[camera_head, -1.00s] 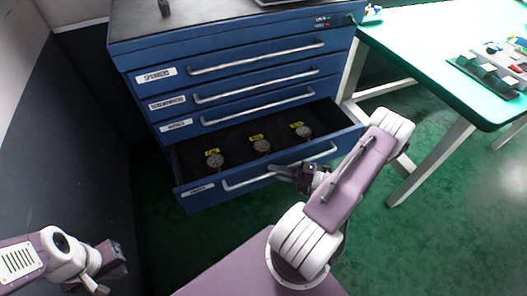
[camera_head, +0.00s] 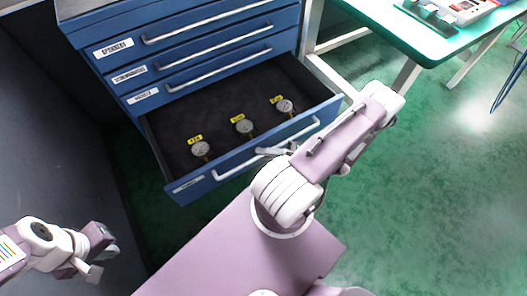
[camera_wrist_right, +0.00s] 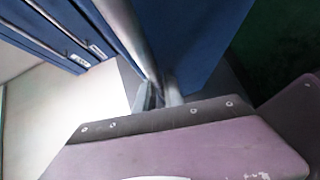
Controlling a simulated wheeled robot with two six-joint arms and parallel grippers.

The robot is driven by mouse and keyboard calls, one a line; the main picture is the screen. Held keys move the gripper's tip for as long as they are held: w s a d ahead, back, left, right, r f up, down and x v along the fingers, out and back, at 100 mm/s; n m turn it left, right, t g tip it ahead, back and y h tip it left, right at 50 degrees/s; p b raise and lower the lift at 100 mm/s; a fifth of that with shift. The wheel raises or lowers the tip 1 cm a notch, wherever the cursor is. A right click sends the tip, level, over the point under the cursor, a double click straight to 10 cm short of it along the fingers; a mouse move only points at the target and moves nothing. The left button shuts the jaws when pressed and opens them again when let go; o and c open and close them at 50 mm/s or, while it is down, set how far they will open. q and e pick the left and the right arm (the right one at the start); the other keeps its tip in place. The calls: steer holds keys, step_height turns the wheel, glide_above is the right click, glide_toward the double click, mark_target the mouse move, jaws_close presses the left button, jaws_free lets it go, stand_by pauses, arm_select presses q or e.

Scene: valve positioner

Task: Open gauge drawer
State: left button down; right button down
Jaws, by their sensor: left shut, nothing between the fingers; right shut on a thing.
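The gauge drawer (camera_head: 193,186) is the lowest drawer of a blue cabinet and stands pulled out. Three round dial gauges with yellow tags lie in it: a left gauge (camera_head: 200,149), a middle gauge (camera_head: 245,127) and a right gauge (camera_head: 285,106). My right gripper (camera_head: 274,150) is at the right part of the drawer's handle (camera_head: 232,168), partly hidden by its own arm. In the right wrist view, its fingers (camera_wrist_right: 158,93) are shut on the silver handle bar (camera_wrist_right: 128,35). My left gripper (camera_head: 98,258) is shut and empty, low at the left, away from the cabinet.
Three shut, labelled drawers with long handles sit above, the top one being the upper drawer (camera_head: 200,32). A green-topped table (camera_head: 380,18) with white legs stands at the right. A dark wall (camera_head: 55,150) is at the left. Green floor (camera_head: 430,190) is free at the right.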

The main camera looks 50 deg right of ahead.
steer(key=c, duration=1.7)
jaws_free()
steer(key=shift+c, duration=0.2)
steer(key=p+v, duration=0.1)
steer(key=v, duration=0.8)
steer(key=shift+p, duration=0.3)
steer(key=shift+d, duration=0.1)
